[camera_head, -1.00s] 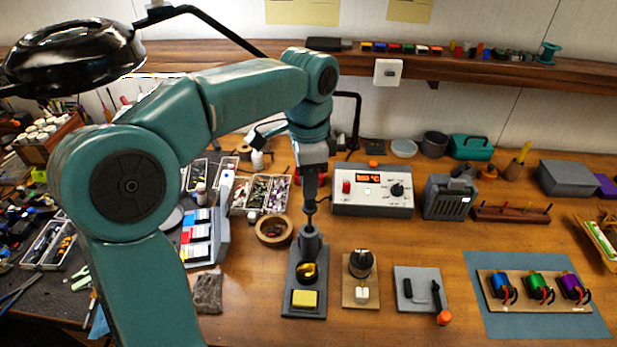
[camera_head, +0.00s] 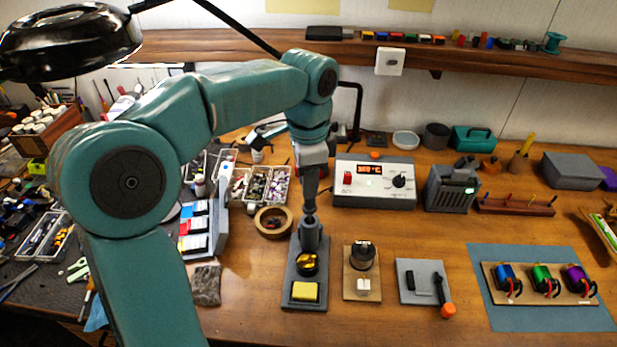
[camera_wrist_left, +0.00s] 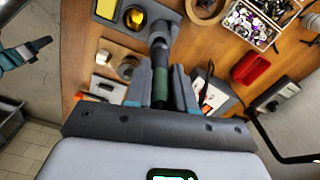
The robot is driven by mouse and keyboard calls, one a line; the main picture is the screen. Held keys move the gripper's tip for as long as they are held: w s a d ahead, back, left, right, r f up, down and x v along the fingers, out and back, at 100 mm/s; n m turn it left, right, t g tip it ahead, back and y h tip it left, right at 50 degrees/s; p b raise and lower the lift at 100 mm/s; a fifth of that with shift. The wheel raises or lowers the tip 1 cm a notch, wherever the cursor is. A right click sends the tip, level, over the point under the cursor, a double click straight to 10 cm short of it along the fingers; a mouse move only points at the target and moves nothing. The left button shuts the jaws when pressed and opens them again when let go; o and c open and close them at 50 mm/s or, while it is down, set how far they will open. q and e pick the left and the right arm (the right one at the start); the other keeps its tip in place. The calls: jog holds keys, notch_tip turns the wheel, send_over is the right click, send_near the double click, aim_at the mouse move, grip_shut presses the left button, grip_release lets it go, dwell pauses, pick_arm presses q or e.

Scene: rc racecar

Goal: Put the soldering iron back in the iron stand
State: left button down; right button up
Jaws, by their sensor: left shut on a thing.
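The iron stand (camera_head: 293,268) is a grey base with a yellow sponge (camera_head: 305,292), a brass-coloured tip cleaner (camera_head: 307,263) and an upright dark holder (camera_head: 311,238). My left gripper (camera_head: 311,190) is above the holder, pointing down, shut on the soldering iron. The iron's green-banded handle (camera_wrist_left: 160,76) shows between the fingers in the left wrist view. Its dark front end lines up with the holder and meets the holder's mouth; the tip is hidden, and I cannot tell how deep it sits. My right gripper is not in view.
A soldering station (camera_head: 374,184) with a red display stands behind to the right. A round wooden dish (camera_head: 273,221) is left of the stand. A small board with a dark round part (camera_head: 362,270) and a grey plate (camera_head: 421,282) sit to the right.

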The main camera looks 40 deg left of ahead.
pick_arm(q)
jog(key=shift+f+b, duration=1.05)
jog(key=shift+f, duration=0.55)
jog(key=shift+c, duration=2.4)
grip_release()
jog(key=shift+r+p, duration=4.2)
jog(key=shift+r, duration=0.35)
jog(key=shift+s, duration=0.1)
